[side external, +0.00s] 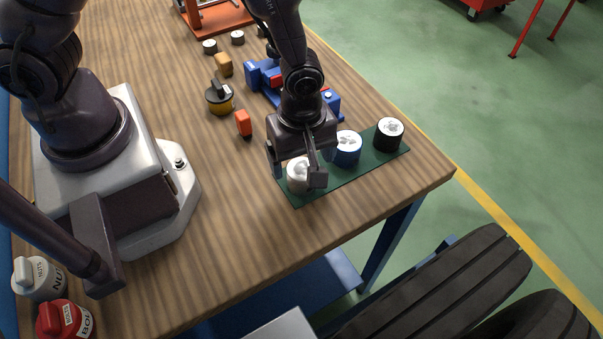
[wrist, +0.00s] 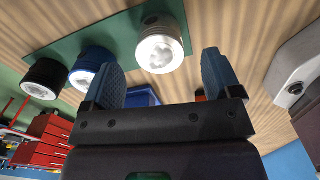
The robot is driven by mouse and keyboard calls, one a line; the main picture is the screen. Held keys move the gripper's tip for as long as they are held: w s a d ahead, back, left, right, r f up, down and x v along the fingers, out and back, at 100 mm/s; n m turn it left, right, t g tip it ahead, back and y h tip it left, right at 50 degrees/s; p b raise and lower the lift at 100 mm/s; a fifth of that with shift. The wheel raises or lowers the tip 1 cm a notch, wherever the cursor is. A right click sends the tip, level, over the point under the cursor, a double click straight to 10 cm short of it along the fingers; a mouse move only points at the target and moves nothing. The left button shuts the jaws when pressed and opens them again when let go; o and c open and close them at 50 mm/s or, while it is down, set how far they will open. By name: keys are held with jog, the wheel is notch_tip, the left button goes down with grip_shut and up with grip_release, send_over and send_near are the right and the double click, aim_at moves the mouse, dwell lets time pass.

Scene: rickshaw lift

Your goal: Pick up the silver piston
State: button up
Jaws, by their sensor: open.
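The silver piston (side external: 298,178) stands upright at the near left end of the green mat (side external: 316,194). In the wrist view the silver piston (wrist: 160,42) shows a bright top, just beyond and between my fingertips. My gripper (side external: 298,172) is open over the silver piston, with one finger on each side and partly covering it in the side external view. In the wrist view my gripper (wrist: 162,75) holds nothing. A blue piston (side external: 347,148) and a black piston (side external: 388,134) stand in a row on the same mat.
A blue vise (side external: 262,75), an orange block (side external: 243,122) and a yellow-black container (side external: 219,98) stand behind on the wooden table. The table's front edge lies close to the mat. Bare table (side external: 215,235) is free to the left of the mat.

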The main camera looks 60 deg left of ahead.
aim_at(302, 169)
notch_tip(302, 169, down, 5)
jog(key=shift+f, duration=0.1)
dwell(0.3)
jog(key=c, duration=1.1)
